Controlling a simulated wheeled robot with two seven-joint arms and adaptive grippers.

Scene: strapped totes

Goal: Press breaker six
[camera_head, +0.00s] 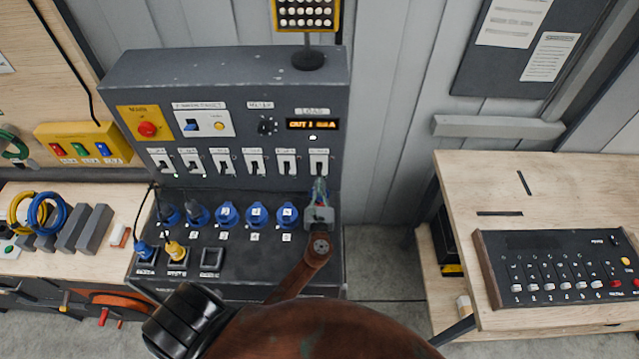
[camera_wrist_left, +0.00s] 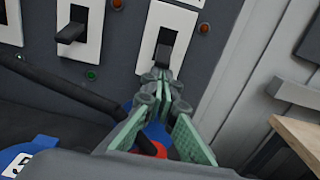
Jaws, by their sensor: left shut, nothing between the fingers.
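A row of breakers, each a dark lever on a white plate, runs across the grey panel. The rightmost one, sixth from the left, is breaker six (camera_head: 319,163); its lever shows large in the left wrist view (camera_wrist_left: 166,47). My left gripper (camera_head: 319,186) is shut and empty, with its fingertips just below that lever. In the left wrist view the green-padded fingertips (camera_wrist_left: 161,78) meet at the lever's lower end; I cannot tell whether they touch it. The neighbouring breaker (camera_head: 287,163) stands to the left, clear of the fingers. My right gripper is not in view.
Blue sockets (camera_head: 256,215) line the sloping console below the breakers; black cables run to the left ones. A load display (camera_head: 313,125) is above breaker six. A wooden bench with a black control box (camera_head: 555,270) stands at the right, past a floor gap.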

